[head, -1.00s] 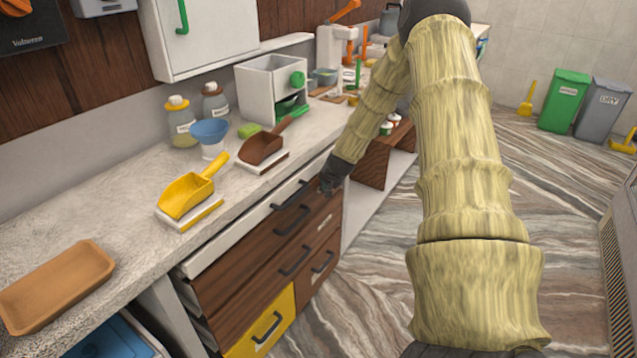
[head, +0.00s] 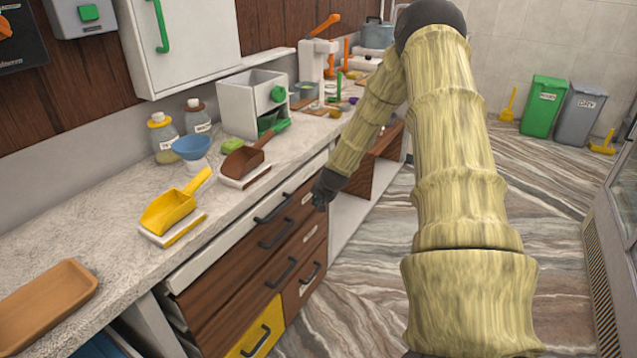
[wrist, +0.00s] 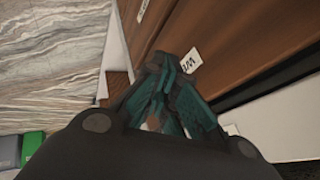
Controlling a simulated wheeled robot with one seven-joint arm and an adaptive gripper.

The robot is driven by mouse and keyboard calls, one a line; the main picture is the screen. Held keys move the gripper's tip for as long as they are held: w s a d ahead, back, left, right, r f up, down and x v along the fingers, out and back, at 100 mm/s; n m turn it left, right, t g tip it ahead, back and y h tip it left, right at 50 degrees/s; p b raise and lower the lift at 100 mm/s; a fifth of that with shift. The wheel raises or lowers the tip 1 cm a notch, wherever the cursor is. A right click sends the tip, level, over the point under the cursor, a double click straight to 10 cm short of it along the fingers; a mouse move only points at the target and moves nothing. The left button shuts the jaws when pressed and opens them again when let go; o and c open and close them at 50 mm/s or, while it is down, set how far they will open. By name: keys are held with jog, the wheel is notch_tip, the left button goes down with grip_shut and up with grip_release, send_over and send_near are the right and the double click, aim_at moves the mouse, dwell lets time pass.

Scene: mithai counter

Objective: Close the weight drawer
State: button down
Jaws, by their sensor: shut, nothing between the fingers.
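The drawer unit under the counter has brown fronts with dark bar handles. The top brown drawer front (head: 225,262) appears to stand out a little from the cabinet, with a pale strip above it. Which drawer is the weight drawer is not readable in the head view. My gripper (head: 319,203) is at the right end of the upper fronts, beside a small white label. In the wrist view its teal fingers (wrist: 172,100) are shut and empty, close to a brown front (wrist: 235,45) with a partly hidden label (wrist: 191,60). Contact cannot be told.
The counter (head: 105,225) holds a yellow scoop (head: 170,210), a brown scoop (head: 243,160), a blue bowl (head: 192,146) and a tan tray (head: 45,305). A yellow drawer (head: 255,335) is low down. Striped floor (head: 375,300) is clear to the right; bins (head: 545,105) stand behind.

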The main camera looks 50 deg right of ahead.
jog(key=v, duration=0.8)
jog(key=shift+s+r, duration=0.2)
jog(key=shift+s, duration=0.15)
jog(key=s+a+f+n+g+p, duration=0.1)
jog(key=s+a+f+n, duration=0.15)
jog(key=a+f, duration=0.4)
jog(key=s+a+f+n+g+y, duration=0.1)
jog(key=s+a+f+n, duration=0.15)
jog(key=a, duration=0.75)
jog(key=s+a+f+n+g+p, duration=0.1)
jog(key=s+a+f+n, duration=0.1)
jog(key=s+a+f, duration=0.35)
jog(key=s+a+f+n+g+y+p, duration=0.1)
jog(key=s+a+f+n, duration=0.2)
jog(key=s+a, duration=0.9)
jog(key=s+a+f+n+g+y+p, duration=0.1)
jog(key=s+a+f+n, duration=0.3)
jog(key=s+a, duration=0.7)
notch_tip(320, 180, down, 3)
jog(key=shift+s+a+r+g, duration=0.25)
jog(key=shift+s+a+g, duration=0.15)
jog(key=shift+a+g, duration=0.5)
